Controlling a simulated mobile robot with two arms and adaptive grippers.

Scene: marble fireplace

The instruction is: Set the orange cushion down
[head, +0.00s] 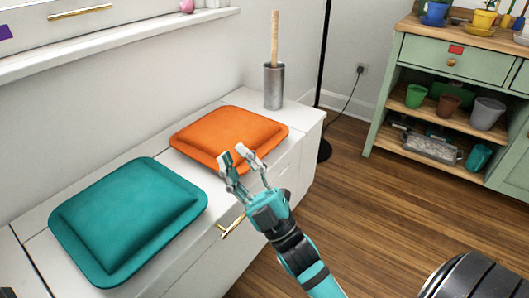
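The orange cushion (226,132) lies flat on the white cabinet top (300,113), toward its far end. My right gripper (236,160) is at the cushion's front edge, with its fingers apart. Its fingertips overlap the near edge of the cushion in the head view and hide a small part of it. I cannot tell whether they touch it. My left gripper is not in view.
A teal cushion (128,219) lies on the same cabinet, nearer and to the left. A metal holder (273,88) with a wooden handle stands behind the orange cushion. A black pole stands past the cabinet's end. A green shelf unit (431,57) stands at right.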

